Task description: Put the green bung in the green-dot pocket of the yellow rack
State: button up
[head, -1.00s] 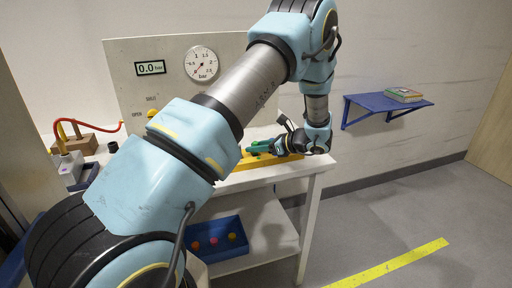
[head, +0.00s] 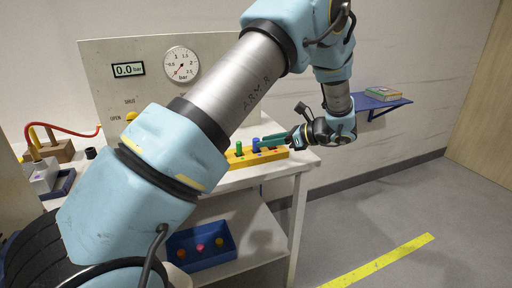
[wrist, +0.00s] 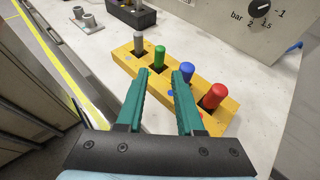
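The yellow rack (wrist: 218,118) lies on the white bench and also shows in the head view (head: 270,156). The green bung (wrist: 159,56) stands upright in the rack's second pocket from the left in the wrist view, between a grey bung and a blue one. A small green dot (wrist: 150,72) shows on the rack beside that pocket, partly by my left finger. The green bung also shows in the head view (head: 239,147). My gripper (wrist: 159,80) is open and empty, its teal fingers apart from the green bung, which shows beyond the gap between their tips.
A grey bung (wrist: 138,42), a blue bung (wrist: 187,72) and a red bung (wrist: 215,96) stand in the same rack, the blue one close to my right finger. A blue bin (head: 203,258) with coloured bungs sits on the lower shelf. A gauge panel (head: 104,89) stands behind.

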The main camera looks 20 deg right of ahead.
jog(key=s+a+n+g+h, duration=0.35)
jog(key=a+n+g, duration=0.4)
jog(key=a, duration=0.85)
jog(key=s+a+r+n+h, duration=0.2)
jog(key=s+a+n+h, duration=0.5)
jog(key=s+a+n, duration=0.5)
jog(key=n, duration=0.5)
jog(key=shift+a+r+n, duration=0.15)
jog(key=shift+a+n, duration=0.2)
jog(key=shift+a, duration=0.05)
